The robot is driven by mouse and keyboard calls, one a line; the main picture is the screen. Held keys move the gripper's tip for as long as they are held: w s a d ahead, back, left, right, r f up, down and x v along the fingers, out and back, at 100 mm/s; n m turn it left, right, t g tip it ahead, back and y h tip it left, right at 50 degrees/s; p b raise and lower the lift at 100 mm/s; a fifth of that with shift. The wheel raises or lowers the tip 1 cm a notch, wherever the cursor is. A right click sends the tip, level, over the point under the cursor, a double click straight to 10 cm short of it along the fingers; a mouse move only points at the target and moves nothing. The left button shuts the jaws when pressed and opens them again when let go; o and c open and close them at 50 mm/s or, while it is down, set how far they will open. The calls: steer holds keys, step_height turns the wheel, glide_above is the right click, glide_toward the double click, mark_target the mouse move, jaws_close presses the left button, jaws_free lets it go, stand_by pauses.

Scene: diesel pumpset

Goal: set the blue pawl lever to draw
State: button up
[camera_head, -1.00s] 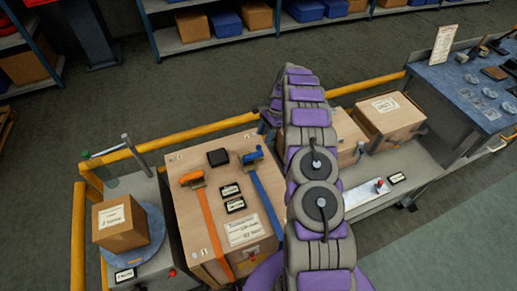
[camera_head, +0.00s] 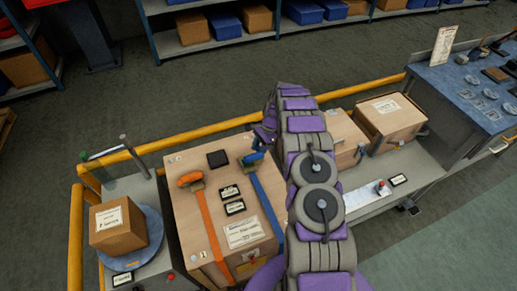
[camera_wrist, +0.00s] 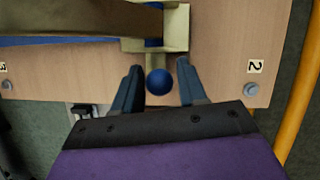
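The blue pawl lever (camera_head: 252,157) is on the ratchet of the blue strap (camera_head: 269,203), on top of a large wooden crate (camera_head: 185,228). In the wrist view its round blue knob (camera_wrist: 159,82) sits in front of a pale metal ratchet frame (camera_wrist: 157,36). My gripper (camera_wrist: 159,66) is open, with one finger on each side of the knob and a visible gap on both sides. In the head view my gripper (camera_head: 264,134) is just behind the lever and partly hidden by my arm. Draw markings are not readable.
An orange lever (camera_head: 189,179) and orange strap (camera_head: 211,225) are left of the blue one on the crate. A yellow rail (camera_head: 190,134) runs behind. A carton (camera_head: 118,226) stands on a turntable at left.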

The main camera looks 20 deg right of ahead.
jaws_close()
steer(key=shift+s+r, duration=0.1)
stand_by(0.4)
steer(key=shift+t+p, duration=0.3)
steer(key=shift+p, duration=0.2)
steer(key=shift+s+t, duration=0.2)
steer(key=shift+t, duration=0.2)
steer(key=shift+s+f+n+t+b, duration=0.25)
steer(key=shift+s+t+b, duration=0.35)
steer(key=shift+t, duration=0.3)
steer(key=shift+s+r+t+b, duration=0.1)
steer(key=shift+s+t+b, duration=0.25)
steer(key=shift+b, duration=0.2)
